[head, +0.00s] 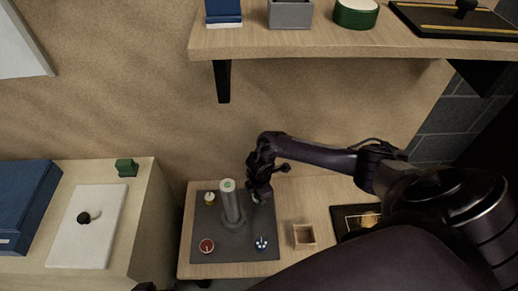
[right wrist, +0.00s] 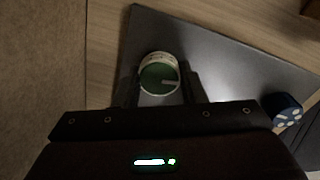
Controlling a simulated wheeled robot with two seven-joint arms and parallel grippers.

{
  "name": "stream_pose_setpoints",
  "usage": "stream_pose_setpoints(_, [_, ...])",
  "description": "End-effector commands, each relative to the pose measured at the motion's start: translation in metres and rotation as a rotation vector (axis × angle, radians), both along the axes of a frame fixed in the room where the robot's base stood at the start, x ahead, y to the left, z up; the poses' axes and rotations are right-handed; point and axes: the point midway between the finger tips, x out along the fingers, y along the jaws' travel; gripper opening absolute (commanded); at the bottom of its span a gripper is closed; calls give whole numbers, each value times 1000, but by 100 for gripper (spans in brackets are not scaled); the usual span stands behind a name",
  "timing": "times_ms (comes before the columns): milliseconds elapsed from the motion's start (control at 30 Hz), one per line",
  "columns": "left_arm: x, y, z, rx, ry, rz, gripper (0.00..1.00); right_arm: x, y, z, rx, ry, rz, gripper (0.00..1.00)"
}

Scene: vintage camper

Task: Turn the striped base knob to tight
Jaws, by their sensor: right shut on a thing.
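My right gripper (head: 259,195) reaches in from the right over the far right corner of a dark grey mat (head: 240,254). In the right wrist view, its fingers are shut on a round knob (right wrist: 159,76) with a pale ridged side and a green top bearing one white stripe. The stripe points to the right in that view. The gripper mostly hides this knob in the head view.
The mat also bears a cream knob (head: 209,198), a red knob (head: 206,246) and a blue knob with pale dots (head: 261,243). A small wooden box (head: 304,235) stands to the right. A shelf (head: 300,42) overhangs behind. A side cabinet (head: 145,215) is at left.

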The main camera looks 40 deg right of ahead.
Motion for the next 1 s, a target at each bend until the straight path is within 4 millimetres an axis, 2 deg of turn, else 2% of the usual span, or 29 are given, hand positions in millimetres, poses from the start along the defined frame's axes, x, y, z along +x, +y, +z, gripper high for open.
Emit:
stream_pose_setpoints(533, [1,2,0,5,5,3,36,1,0,0,-1,-1,-11,14])
stream_pose_setpoints(567, [1,2,0,5,5,3,36,1,0,0,-1,-1,-11,40])
stream_pose_setpoints(700, [1,2,0,5,3,4,36,0,0,0,-1,-1,-11,58])
stream_pose_setpoints(1000, [1,2,2,6,4,4,36,0,0,2,0,-1,-10,59])
